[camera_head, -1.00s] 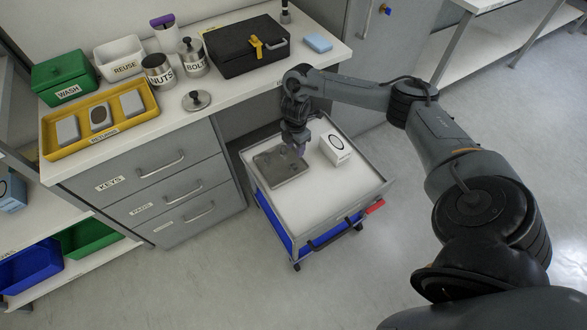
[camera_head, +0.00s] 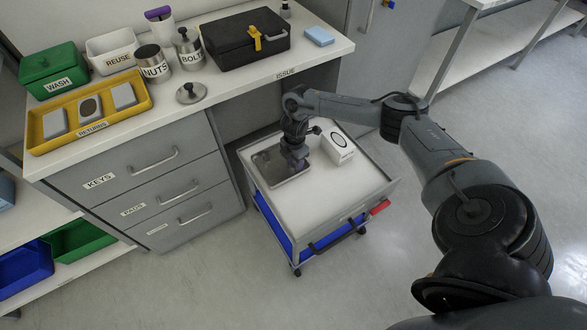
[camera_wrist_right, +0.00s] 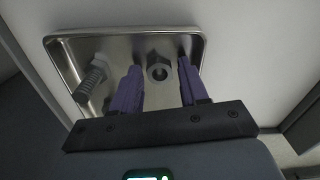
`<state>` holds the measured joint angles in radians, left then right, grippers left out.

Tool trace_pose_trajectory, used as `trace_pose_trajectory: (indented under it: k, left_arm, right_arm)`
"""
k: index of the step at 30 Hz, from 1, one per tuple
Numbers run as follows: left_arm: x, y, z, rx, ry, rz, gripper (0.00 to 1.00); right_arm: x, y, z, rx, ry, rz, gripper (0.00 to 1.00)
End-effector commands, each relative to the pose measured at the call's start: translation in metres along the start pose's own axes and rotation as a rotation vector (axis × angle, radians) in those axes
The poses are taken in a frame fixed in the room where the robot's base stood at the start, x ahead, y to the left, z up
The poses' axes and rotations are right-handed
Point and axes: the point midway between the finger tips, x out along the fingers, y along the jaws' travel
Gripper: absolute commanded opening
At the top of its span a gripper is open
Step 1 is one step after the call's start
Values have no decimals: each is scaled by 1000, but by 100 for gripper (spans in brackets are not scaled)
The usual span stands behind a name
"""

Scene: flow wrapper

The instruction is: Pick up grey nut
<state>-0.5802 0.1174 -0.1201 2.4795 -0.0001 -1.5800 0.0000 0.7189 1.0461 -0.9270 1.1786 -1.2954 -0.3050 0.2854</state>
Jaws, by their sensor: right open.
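The grey nut (camera_wrist_right: 158,66) lies on a shiny metal tray (camera_wrist_right: 62,62) in the right wrist view, with its dark hole facing me. My right gripper (camera_wrist_right: 160,82) is open, its two purple fingers pointing into the tray. The nut shows between the fingertips, apparently without contact; the height gap is hard to judge. A grey bolt (camera_wrist_right: 92,78) lies in the tray left of the fingers. In the head view my right gripper (camera_head: 295,163) is over the tray (camera_head: 272,172) on the cart and hides the nut. My left gripper is out of view.
The tray sits on a white-topped cart (camera_head: 310,205) with a white box (camera_head: 338,148) right of the gripper. The counter behind holds a NUTS can (camera_head: 153,68), a BOLTS can (camera_head: 188,56), a black case (camera_head: 240,45) and a yellow returns tray (camera_head: 130,108).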

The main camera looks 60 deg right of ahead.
Motion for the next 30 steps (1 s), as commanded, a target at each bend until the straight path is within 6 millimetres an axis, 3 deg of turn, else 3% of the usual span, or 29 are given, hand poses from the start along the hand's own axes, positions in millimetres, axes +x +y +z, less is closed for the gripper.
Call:
trace_pose_trajectory:
  k: [8, 16, 30]
  left_arm:
    - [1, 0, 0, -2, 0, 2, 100]
    - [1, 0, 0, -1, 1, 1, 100]
    - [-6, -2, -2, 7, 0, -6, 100]
  right_arm:
    - [2, 0, 0, 0, 0, 0, 42]
    - [2, 0, 0, 0, 0, 0, 1]
    - [-9, 0, 0, 0, 0, 2, 1]
